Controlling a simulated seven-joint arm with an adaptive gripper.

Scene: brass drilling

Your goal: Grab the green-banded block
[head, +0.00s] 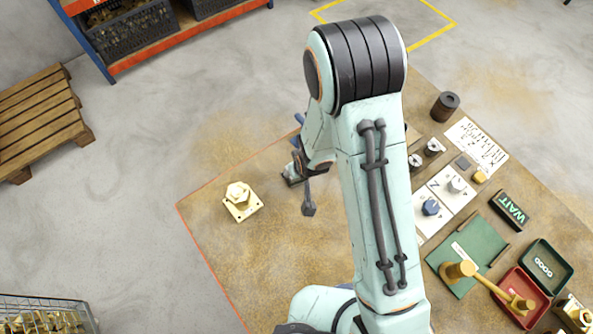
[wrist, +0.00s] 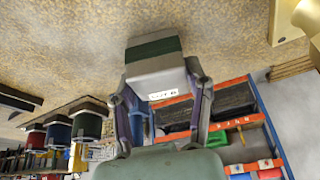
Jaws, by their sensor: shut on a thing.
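The green-banded block (wrist: 153,47) shows in the wrist view as a grey block with a dark green band around it and a small white label on its near face. My gripper (wrist: 160,88) has one finger on each side of the block's grey part and is shut on it. In the head view, my gripper (head: 308,198) is partly in sight over the brown table, left of my arm.
The table's left front is clear.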

